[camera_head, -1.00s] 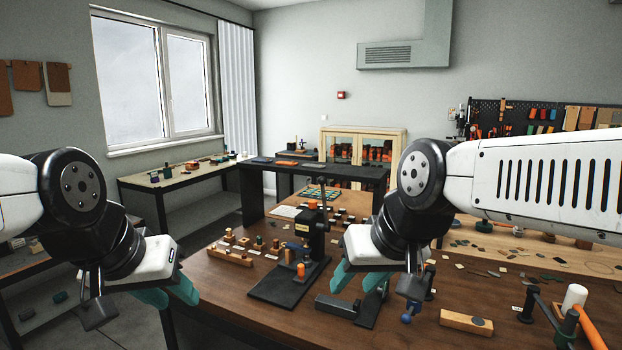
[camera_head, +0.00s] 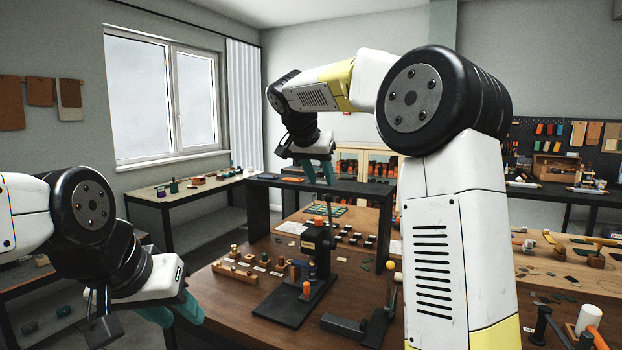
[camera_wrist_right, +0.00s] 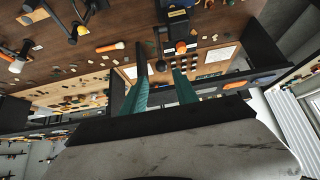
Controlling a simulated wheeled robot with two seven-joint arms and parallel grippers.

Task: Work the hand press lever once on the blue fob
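The black hand press (camera_head: 318,252) stands on its dark base plate on the brown workbench, its lever (camera_head: 329,211) pointing up. An orange-topped piece (camera_head: 306,290) sits at the front of the press. My right gripper (camera_head: 319,181) is raised above and behind the press, fingers apart and empty. In the right wrist view the open fingers (camera_wrist_right: 160,62) show below the press (camera_wrist_right: 178,20), not touching it. My left gripper (camera_head: 172,322) hangs off the left side of the bench, fingers apart and empty. I cannot make out the blue fob for certain.
A wooden block with several pegs (camera_head: 234,275) lies left of the press. A second lever tool with a yellow knob (camera_head: 391,266) stands to its right. A dark raised shelf (camera_head: 345,188) lies behind. My right arm hides much of the bench's right side.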

